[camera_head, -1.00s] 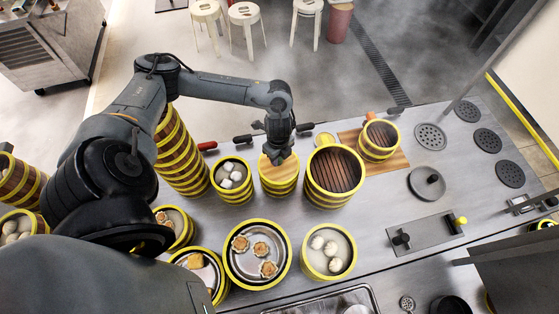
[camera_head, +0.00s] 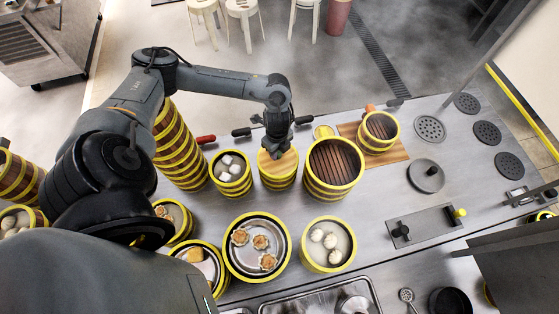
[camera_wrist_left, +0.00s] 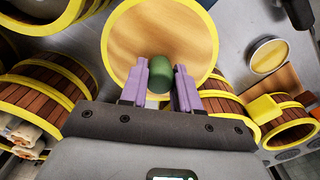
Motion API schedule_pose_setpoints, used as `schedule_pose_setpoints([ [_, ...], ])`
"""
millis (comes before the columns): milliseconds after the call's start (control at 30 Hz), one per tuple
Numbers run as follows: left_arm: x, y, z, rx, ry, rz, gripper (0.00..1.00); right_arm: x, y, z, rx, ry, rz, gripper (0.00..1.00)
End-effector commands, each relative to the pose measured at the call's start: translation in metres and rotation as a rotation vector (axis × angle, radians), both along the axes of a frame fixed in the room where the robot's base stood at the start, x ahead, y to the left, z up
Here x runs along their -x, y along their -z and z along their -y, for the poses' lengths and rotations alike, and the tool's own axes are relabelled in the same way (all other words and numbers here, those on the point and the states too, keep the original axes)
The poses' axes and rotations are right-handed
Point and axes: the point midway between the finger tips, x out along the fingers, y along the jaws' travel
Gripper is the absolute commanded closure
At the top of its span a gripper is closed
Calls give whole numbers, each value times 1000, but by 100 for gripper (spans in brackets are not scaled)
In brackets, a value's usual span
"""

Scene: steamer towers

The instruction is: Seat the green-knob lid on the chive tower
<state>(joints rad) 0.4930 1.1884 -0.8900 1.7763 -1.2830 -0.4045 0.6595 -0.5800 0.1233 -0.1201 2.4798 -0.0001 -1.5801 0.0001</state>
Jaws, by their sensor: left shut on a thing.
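The pale wooden lid (camera_head: 284,167) with a yellow rim is at the top of a short yellow-banded steamer tower (camera_head: 279,184) in the middle of the back row. My left gripper (camera_head: 277,148) points down over it. In the left wrist view, its two purple fingers (camera_wrist_left: 161,86) are shut on the lid's green knob (camera_wrist_left: 160,74), and the lid face (camera_wrist_left: 145,32) fills the upper middle. The lid hides the tower's contents. I cannot tell whether the lid touches the rim or hangs just above it. My right gripper is not in view.
A tower of white buns (camera_head: 232,167) stands close on the left, with a tall stack (camera_head: 177,150) beyond. A wide dark-slatted steamer (camera_head: 334,166) is close on the right. Dumpling steamers (camera_head: 258,247) and a bun steamer (camera_head: 327,243) stand in front.

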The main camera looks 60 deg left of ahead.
Motion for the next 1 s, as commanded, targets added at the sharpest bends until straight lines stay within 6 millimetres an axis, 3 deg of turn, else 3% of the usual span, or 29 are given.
schedule_pose_setpoints([
  [967, 0, 18, 0, 0, -1, 0, 100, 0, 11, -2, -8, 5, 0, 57],
  [1000, 0, 18, 0, 0, -1, 1, 66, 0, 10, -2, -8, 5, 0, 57],
])
